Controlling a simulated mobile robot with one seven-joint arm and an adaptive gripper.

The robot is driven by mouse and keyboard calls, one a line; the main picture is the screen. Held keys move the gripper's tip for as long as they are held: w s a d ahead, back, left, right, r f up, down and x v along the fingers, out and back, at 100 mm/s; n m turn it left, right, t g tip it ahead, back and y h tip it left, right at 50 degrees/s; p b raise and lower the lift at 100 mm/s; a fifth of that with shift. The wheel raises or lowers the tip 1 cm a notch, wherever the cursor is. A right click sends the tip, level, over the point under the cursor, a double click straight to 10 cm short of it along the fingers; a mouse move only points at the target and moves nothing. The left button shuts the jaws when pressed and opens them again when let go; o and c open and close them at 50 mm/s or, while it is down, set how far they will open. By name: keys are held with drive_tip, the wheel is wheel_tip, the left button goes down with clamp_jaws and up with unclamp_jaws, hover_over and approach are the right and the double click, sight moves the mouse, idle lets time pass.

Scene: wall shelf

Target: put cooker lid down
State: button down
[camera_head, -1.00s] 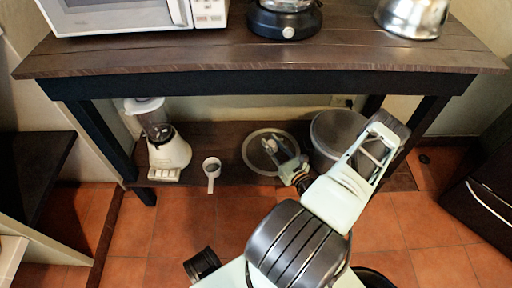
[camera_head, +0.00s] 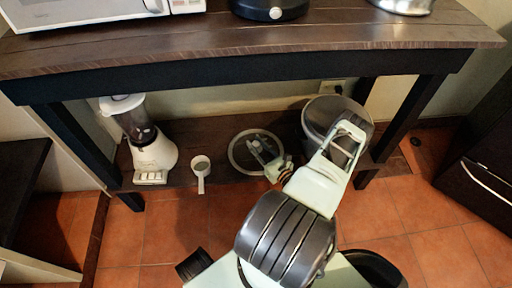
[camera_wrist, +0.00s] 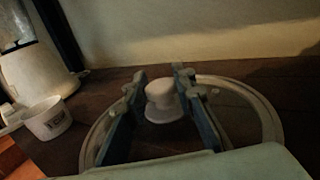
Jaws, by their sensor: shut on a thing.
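The cooker lid (camera_head: 236,160) is a round glass lid with a pale rim on the lower shelf, left of a grey pot. In the wrist view the lid's rim (camera_wrist: 268,120) spreads around my fingers, with its pale knob (camera_wrist: 163,102) between them. My gripper (camera_head: 261,149) is over the lid in the head view. In the wrist view my gripper (camera_wrist: 160,100) is shut on the knob. The lid looks level and low at the shelf; I cannot tell whether its rim touches the board.
The grey pot (camera_head: 338,116) stands right of the lid. A white cup with a handle (camera_head: 200,166) and a blender (camera_head: 146,142) stand to the left. The tabletop (camera_head: 240,45) hangs above the lower shelf (camera_head: 215,140), with dark legs at both sides.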

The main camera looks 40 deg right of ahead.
drive_tip(key=shift+f, duration=0.3)
drive_tip(key=shift+f, duration=0.15)
drive_tip(key=c, duration=1.6)
unclamp_jaws()
